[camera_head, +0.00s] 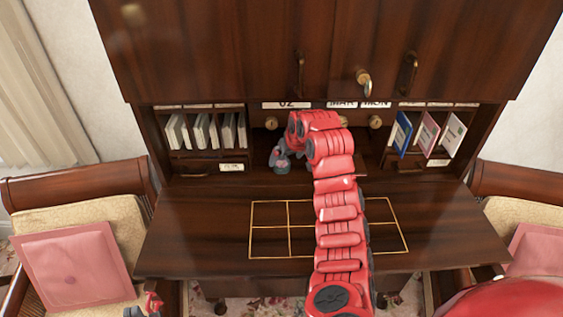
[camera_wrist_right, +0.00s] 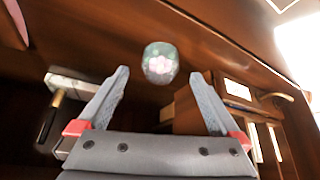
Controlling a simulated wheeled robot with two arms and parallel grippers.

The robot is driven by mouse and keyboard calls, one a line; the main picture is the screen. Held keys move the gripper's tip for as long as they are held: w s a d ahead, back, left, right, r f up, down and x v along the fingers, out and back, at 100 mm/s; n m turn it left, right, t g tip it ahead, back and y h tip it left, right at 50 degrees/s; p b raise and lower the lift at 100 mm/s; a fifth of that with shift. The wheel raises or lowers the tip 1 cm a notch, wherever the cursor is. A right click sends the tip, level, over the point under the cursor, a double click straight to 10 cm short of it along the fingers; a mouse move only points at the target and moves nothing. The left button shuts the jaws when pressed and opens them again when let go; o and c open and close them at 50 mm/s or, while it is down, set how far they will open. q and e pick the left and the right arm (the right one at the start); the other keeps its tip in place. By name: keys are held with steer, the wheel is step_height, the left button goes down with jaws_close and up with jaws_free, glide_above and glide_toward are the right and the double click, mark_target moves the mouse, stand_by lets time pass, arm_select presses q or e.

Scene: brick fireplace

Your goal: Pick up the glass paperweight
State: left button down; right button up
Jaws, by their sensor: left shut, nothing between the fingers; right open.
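The glass paperweight (camera_wrist_right: 160,62) is a clear rounded piece with pink and green inside. In the right wrist view it lies on the dark wood just beyond and between my fingertips, not touched by them. My right gripper (camera_wrist_right: 160,76) is open and empty, its two grey fingers spread on either side of the line to it. In the head view my red right arm reaches across the desk, with the right gripper (camera_head: 280,158) near the back cubbies. I cannot make out the paperweight there. My left gripper (camera_head: 144,306) is shut and empty at the lower left, below the desk edge.
The dark wooden desk (camera_head: 190,235) has a gold-lined grid and a clear front surface. Cabinet doors (camera_head: 200,50) overhang the back. Chairs with pink cushions (camera_head: 75,270) flank the desk.

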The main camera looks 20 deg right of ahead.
mark_target(284, 160)
steer(key=shift+w+a, duration=0.1)
steer(key=shift+w, duration=0.1)
steer(key=p+x, duration=0.2)
steer(key=x, duration=0.2)
steer(key=shift+f, duration=0.1)
steer(key=shift+w+f+p, duration=0.2)
steer(key=shift+f+p, duration=0.1)
steer(key=shift+f, duration=0.1)
jaws_close()
